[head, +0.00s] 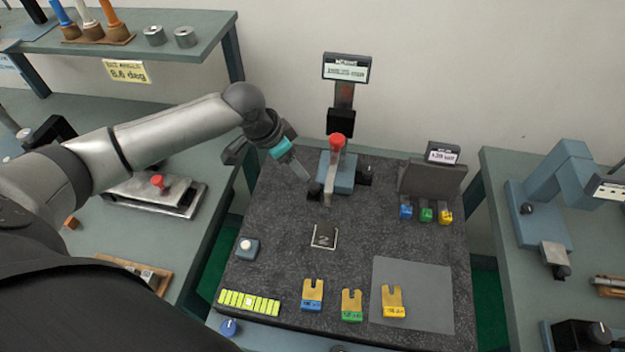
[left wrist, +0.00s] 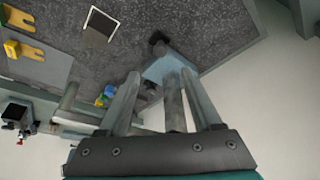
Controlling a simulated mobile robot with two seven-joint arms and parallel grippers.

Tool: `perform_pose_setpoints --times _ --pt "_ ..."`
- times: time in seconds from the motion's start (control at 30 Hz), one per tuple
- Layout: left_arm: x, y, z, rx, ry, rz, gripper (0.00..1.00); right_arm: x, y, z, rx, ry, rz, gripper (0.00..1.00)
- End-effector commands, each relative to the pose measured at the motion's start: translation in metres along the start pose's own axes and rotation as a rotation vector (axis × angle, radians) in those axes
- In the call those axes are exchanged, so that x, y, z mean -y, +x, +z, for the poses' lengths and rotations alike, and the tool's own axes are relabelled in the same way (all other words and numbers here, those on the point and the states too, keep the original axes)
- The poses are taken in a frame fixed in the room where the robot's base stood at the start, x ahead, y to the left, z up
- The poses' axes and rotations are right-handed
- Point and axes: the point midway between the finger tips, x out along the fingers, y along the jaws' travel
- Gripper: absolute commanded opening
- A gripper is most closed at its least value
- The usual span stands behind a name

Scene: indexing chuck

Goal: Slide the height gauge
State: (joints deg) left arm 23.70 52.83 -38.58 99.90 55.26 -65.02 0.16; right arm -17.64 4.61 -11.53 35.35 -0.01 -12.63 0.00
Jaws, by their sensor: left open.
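The height gauge stands on the dark granite plate (head: 290,215) near its back edge. It has a blue-grey base (head: 346,180), a red knob (head: 337,141), a dark slider block (head: 341,122) on an upright column, and a display (head: 346,68) on top. I cannot tell whether a finger touches the gauge. My right gripper is not in view.
A square dark block (head: 324,237) lies in front of the gauge. Several yellow forked pieces (head: 313,292) and a strip of yellow-green blocks (head: 249,302) lie near the front edge. A small display stand (head: 432,178) is at the back right. The plate's middle is largely clear.

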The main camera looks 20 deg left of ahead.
Motion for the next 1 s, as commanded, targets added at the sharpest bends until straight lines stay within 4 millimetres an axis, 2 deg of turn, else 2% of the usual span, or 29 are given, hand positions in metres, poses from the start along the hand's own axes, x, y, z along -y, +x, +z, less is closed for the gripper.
perform_pose_setpoints --times 0.03,0.2,0.5,0.73,1.0 --pt "-0.001 0.011 0.0 0.0 -0.001 0.002 0.66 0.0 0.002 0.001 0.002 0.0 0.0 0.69" --pt "-0.001 0.042 0.0 0.0 -0.001 0.002 0.66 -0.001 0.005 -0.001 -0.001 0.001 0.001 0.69" --pt "-0.001 0.089 0.0 0.0 0.0 0.001 0.66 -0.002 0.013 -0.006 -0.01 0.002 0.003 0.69" --pt "0.0 0.111 0.0 -0.001 0.0 -0.001 0.66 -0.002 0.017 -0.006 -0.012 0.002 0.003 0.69" --pt "0.0 0.117 0.0 0.0 0.002 -0.001 0.66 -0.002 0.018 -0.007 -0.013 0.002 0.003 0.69"
